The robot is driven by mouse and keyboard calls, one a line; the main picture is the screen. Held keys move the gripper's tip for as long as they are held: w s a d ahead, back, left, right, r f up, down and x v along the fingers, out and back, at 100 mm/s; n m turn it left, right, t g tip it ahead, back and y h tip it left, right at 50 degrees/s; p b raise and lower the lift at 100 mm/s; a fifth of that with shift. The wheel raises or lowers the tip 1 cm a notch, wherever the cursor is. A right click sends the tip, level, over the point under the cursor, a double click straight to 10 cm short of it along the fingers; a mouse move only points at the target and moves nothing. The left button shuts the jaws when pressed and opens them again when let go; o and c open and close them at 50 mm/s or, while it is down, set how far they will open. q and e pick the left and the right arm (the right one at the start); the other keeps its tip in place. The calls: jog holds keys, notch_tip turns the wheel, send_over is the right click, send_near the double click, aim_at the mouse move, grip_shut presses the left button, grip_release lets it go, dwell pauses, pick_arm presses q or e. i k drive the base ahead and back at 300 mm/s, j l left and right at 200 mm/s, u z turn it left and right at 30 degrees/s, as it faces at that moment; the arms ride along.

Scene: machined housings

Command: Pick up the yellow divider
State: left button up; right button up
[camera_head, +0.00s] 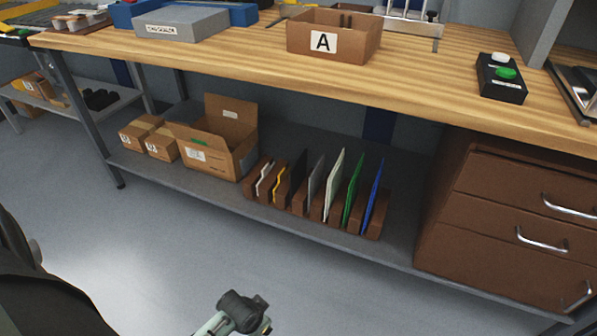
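The yellow divider (279,184) is a thin upright piece in a brown slotted rack (372,231) on the grey lower shelf under the workbench. It stands towards the rack's left end, between a whitish divider (264,178) and a dark one (297,178). Only part of it shows above the rack. A dark end piece on a pale green arm link, seemingly my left gripper (246,312), shows at the bottom edge, over the floor and well apart from the rack. Its fingers cannot be made out. My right gripper is not in view.
Grey, white, green (353,188) and blue (373,195) dividers share the rack. An open cardboard box (222,150) stands left of it. A drawer cabinet (508,220) stands to the right. The wooden tabletop (420,82) overhangs the shelf. The floor in front is clear.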

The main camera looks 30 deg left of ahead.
aim_at(282, 174)
jog(key=i+j, duration=0.2)
jog(key=j, duration=0.15)
jog(key=i+j+z, duration=0.15)
jog(key=j, duration=0.2)
jog(key=i+j, duration=0.2)
jog(key=j, duration=0.15)
jog(key=z, duration=0.05)
